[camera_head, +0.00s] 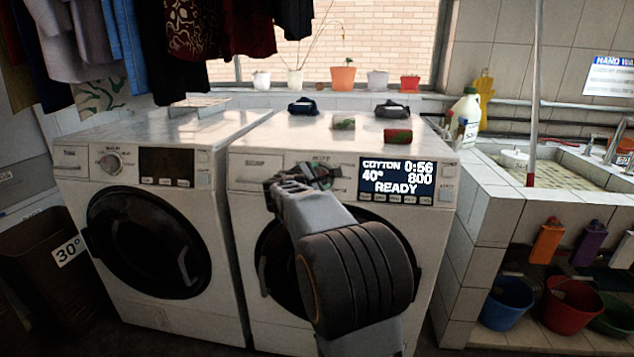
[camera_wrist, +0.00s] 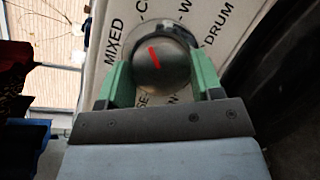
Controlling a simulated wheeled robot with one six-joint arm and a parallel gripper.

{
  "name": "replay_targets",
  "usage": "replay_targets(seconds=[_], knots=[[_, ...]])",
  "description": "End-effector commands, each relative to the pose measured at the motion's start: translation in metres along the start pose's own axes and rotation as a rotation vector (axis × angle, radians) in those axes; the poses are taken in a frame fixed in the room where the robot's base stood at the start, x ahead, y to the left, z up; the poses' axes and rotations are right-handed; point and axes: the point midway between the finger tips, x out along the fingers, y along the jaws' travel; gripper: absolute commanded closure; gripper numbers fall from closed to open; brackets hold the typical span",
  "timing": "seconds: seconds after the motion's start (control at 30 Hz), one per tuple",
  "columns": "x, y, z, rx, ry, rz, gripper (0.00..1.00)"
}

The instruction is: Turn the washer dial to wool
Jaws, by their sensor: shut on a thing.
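The right washer (camera_head: 240,215) is white, with a lit display (camera_head: 395,182) reading COTTON, 0:56, 40°, 800 and READY. Its dial (camera_wrist: 170,78) is a round grey knob with a red mark in the wrist view. The mark's upper end leans up and slightly left, toward the gap between the label MIXED and a partly hidden label starting with C. My gripper (camera_wrist: 157,68) has its green fingers shut on the two sides of the dial. In the head view my gripper (camera_head: 302,178) covers the dial at the panel. No label fully reading wool is visible.
A second washer (camera_head: 150,230) with a dark display stands to the left. A tiled sink (camera_head: 560,170) and buckets (camera_head: 508,303) are at the right. Clothes hang at upper left.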

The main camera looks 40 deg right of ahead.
Motion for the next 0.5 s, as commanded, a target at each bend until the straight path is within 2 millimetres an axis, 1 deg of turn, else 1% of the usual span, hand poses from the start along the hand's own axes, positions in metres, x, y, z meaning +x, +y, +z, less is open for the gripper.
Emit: replay_targets(seconds=[0.2, 0.5], knots=[[0.0007, -0.0003, 0.0000, 0.194, 0.013, -0.073, 0.64], [0.0007, 0.0005, 0.0009, 0.441, 0.031, -0.163, 0.64]])
